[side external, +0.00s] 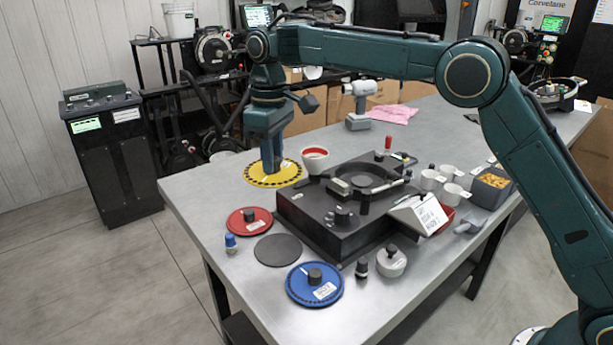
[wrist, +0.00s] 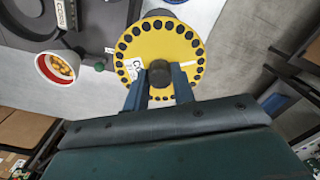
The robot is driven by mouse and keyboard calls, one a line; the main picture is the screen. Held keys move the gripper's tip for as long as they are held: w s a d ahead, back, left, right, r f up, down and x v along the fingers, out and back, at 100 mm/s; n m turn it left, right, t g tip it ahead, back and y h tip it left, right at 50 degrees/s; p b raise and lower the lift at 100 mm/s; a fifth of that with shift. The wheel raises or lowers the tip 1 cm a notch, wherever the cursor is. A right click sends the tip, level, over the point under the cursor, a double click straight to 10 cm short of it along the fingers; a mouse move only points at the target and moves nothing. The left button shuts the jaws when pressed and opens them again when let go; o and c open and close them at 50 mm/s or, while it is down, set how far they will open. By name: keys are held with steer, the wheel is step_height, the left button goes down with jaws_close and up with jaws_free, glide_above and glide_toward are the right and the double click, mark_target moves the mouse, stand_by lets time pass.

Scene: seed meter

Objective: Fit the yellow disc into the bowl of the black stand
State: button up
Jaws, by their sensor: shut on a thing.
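The yellow disc (side external: 262,176) has a ring of dark holes near its rim, a white label and a dark central knob. My gripper (side external: 272,166) is shut on that knob, and the disc hangs roughly level near the table's far left edge. In the wrist view the disc (wrist: 160,45) shows beyond my gripper (wrist: 160,82), with a finger on each side of the knob. The black stand (side external: 325,222) is to the right of the disc, with its round bowl (side external: 395,178) open at the top. The disc is apart from the bowl.
A red disc (side external: 249,221), grey disc (side external: 277,250) and blue disc (side external: 314,284) lie at the front. White cups (side external: 431,179) and a grey bin (side external: 491,187) stand right of the stand.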

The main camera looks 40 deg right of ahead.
step_height(320, 180, up, 2)
steer(key=shift+r, duration=0.1)
steer(key=w+d+m, duration=0.1)
steer(key=d+m, duration=0.2)
steer(key=d, duration=1)
steer(key=m, duration=0.3)
glide_above(362, 180)
step_height(362, 180, down, 2)
steer(key=shift+a+f, duration=0.1)
steer(key=shift+f, duration=1.55)
steer(key=shift+f, duration=0.2)
steer(key=shift+f, duration=2.75)
steer(key=shift+f, duration=1.25)
steer(key=o, duration=1.1)
